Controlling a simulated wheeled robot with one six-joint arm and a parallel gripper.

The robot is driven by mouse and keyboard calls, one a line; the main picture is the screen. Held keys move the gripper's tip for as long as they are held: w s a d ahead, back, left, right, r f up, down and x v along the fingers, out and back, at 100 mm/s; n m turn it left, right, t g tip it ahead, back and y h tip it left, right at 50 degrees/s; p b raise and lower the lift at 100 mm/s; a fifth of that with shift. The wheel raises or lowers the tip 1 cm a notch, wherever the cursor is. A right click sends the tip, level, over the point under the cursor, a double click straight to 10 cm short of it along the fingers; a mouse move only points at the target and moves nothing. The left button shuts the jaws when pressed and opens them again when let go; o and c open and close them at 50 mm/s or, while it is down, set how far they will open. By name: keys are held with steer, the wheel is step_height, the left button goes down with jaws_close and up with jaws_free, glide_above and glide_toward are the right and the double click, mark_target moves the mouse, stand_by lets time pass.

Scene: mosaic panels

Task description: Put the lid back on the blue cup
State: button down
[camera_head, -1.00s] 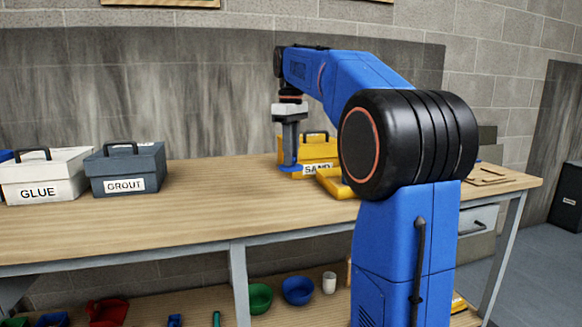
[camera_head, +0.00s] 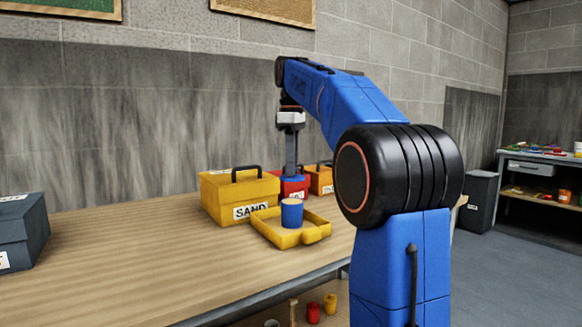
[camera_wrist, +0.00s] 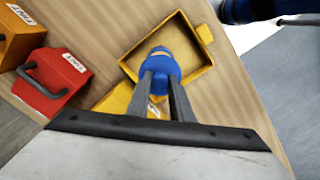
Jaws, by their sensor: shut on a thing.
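The blue cup (camera_head: 291,215) stands upright in a shallow yellow tray (camera_head: 262,232) on the workbench. Its top looks tan, with no lid on it. My gripper (camera_head: 291,172) is shut on the small blue lid (camera_head: 292,179), above and behind the cup in the head view, against a red box. In the wrist view the lid (camera_wrist: 163,68) sits between the fingertips (camera_wrist: 162,76), with the tray (camera_wrist: 200,72) beyond. The cup is largely hidden behind the lid there, so I cannot tell the exact gap.
A yellow SAND box (camera_head: 222,200) stands behind the tray, with a red box (camera_head: 302,188) and an orange box (camera_head: 322,181) to its right. A dark grey box (camera_head: 25,230) is at far left. The bench between is clear. Another bench (camera_head: 545,155) stands at far right.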

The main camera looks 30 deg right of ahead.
step_height(320, 180, down, 6)
stand_by(0.7)
steer(key=shift+f, duration=0.2)
stand_by(2.0)
steer(key=c, duration=1)
jaws_free()
steer(key=shift+r, duration=0.15)
steer(key=shift+r, duration=3.3)
jaws_close()
